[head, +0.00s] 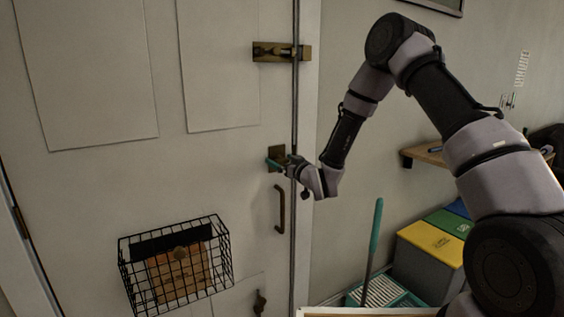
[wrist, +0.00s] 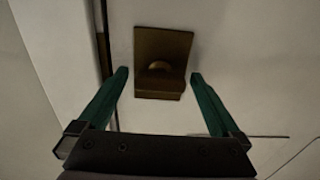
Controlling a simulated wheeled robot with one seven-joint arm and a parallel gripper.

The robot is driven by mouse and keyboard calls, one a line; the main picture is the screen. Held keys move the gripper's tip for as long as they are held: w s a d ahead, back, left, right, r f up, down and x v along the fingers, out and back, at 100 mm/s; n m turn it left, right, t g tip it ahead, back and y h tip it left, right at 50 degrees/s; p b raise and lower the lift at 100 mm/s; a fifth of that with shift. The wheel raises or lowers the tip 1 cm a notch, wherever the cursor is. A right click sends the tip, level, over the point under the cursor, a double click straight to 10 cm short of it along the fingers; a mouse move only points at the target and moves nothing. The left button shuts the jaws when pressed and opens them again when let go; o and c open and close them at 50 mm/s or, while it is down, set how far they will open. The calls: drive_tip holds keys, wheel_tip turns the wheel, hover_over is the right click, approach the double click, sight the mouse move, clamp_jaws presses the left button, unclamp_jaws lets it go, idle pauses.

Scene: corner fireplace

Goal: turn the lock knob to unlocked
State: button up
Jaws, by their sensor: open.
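The lock knob (wrist: 160,70) is a small brass-coloured piece on a square brass plate (wrist: 175,45), seen in the wrist view at top centre. In the head view the lock plate (head: 276,153) is on the white door near its right edge, partly hidden by my gripper. My gripper (head: 272,163) is at the plate in the head view. In the wrist view its two green fingers (wrist: 159,75) are spread on either side of the knob, with visible gaps and nothing held. I cannot tell how far the fingertips are from the plate.
A brass bolt (head: 280,51) is above the lock and a pull handle (head: 281,208) below it. A wire basket (head: 217,262) hangs on the door. A green-handled tool (head: 376,235), a yellow-lidded bin (head: 432,242) and a wooden shelf (head: 428,154) are at the right.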

drive_tip(key=c, duration=1.4)
drive_tip(key=shift+n, duration=0.3)
drive_tip(key=n, duration=0.3)
drive_tip(key=shift+s, duration=0.1)
drive_tip(key=n, duration=0.5)
drive_tip(key=shift+a, duration=0.15)
drive_tip(key=n, duration=0.4)
drive_tip(key=shift+f+n, duration=0.15)
drive_tip(key=shift+n, duration=0.15)
drive_tip(key=n, duration=0.4)
drive_tip(key=shift+n, duration=0.3)
